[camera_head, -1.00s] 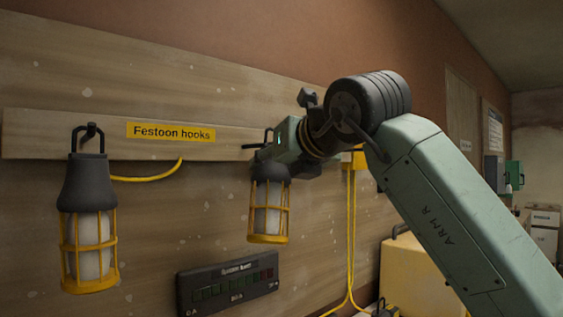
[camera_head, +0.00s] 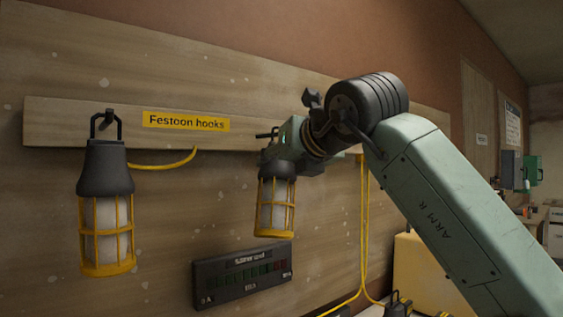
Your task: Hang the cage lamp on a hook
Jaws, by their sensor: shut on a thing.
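One cage lamp (camera_head: 275,205) with a dark cap and yellow cage hangs upright below my gripper (camera_head: 278,158). My gripper is shut on it near its top; the fingers are mostly hidden by the wrist. A dark hook (camera_head: 267,134) sticks out from the wooden rail (camera_head: 70,125) right by the gripper. I cannot tell whether the lamp's loop is on that hook.
A dark panel with small coloured switches (camera_head: 242,273) is on the board below the held lamp. Yellow cables (camera_head: 364,220) run down right of it. A yellow case (camera_head: 420,265) stands behind my arm.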

